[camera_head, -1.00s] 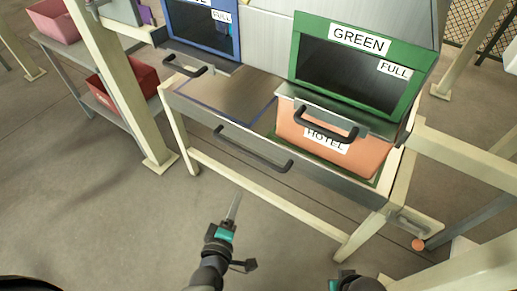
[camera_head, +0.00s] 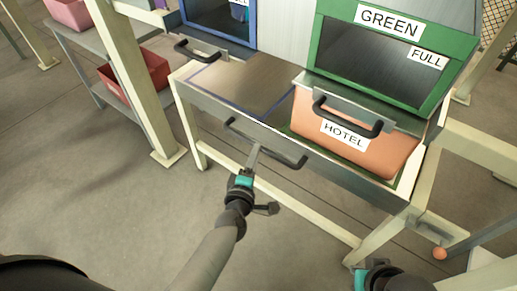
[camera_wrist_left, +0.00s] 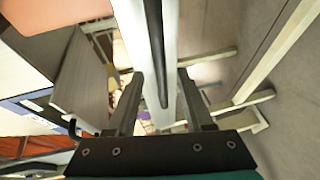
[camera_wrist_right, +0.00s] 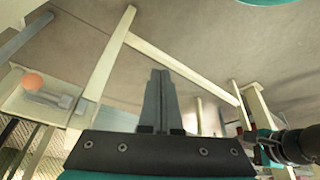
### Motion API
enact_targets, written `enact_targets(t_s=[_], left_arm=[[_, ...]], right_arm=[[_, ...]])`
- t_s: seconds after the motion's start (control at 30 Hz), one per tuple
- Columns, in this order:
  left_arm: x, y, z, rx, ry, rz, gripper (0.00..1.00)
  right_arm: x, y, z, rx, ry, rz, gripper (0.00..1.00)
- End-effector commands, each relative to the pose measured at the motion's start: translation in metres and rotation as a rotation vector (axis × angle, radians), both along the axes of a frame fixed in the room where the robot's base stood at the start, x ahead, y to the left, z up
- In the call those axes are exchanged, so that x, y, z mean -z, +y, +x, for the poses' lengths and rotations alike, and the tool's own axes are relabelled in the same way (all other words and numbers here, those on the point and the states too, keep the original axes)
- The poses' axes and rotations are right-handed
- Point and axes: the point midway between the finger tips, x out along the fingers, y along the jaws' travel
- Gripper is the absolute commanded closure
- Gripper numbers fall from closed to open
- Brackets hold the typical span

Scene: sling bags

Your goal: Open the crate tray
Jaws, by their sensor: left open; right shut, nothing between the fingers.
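The crate tray (camera_head: 330,172) is the shallow grey tray at the front of the stand, with a long black handle (camera_head: 282,153) on its front face. My left gripper (camera_head: 254,150) is at the middle of that handle in the head view. In the left wrist view the black handle bar (camera_wrist_left: 156,50) runs between the two open fingers (camera_wrist_left: 160,85); whether they touch it I cannot tell. My right gripper (camera_wrist_right: 160,75) is shut and empty, low at the lower right of the head view, away from the tray.
An orange bin labelled HOTEL (camera_head: 360,150) sits on the tray's right, under the green-framed box (camera_head: 390,65). A blue-framed box (camera_head: 215,20) stands at the left. Cream posts (camera_head: 140,85) and a shelf with a red bin (camera_head: 135,80) are further left. The floor in front is clear.

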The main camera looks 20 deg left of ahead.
Motion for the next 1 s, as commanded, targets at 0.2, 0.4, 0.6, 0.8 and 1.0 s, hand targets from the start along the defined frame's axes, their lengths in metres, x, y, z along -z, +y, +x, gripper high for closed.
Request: enact_targets(t_s=[0.2,0.4,0.6,0.8,1.0], left_arm=[[0.006,0.001,0.028,0.000,-0.001,0.000,0.48],[0.010,0.002,0.047,0.001,0.000,0.000,0.48],[0.010,0.002,0.052,0.001,0.000,0.001,0.48],[0.009,0.002,0.052,0.001,0.001,0.001,0.48],[0.010,0.002,0.052,0.001,0.001,0.001,0.70]], right_arm=[[-0.021,0.000,-0.001,0.001,-0.034,0.004,1.00],[-0.028,0.007,0.005,-0.013,-0.098,0.026,1.00],[-0.032,0.009,0.007,-0.017,-0.121,0.033,1.00],[-0.032,0.009,0.007,-0.017,-0.122,0.034,1.00],[-0.032,0.009,0.007,-0.017,-0.121,0.033,1.00]])
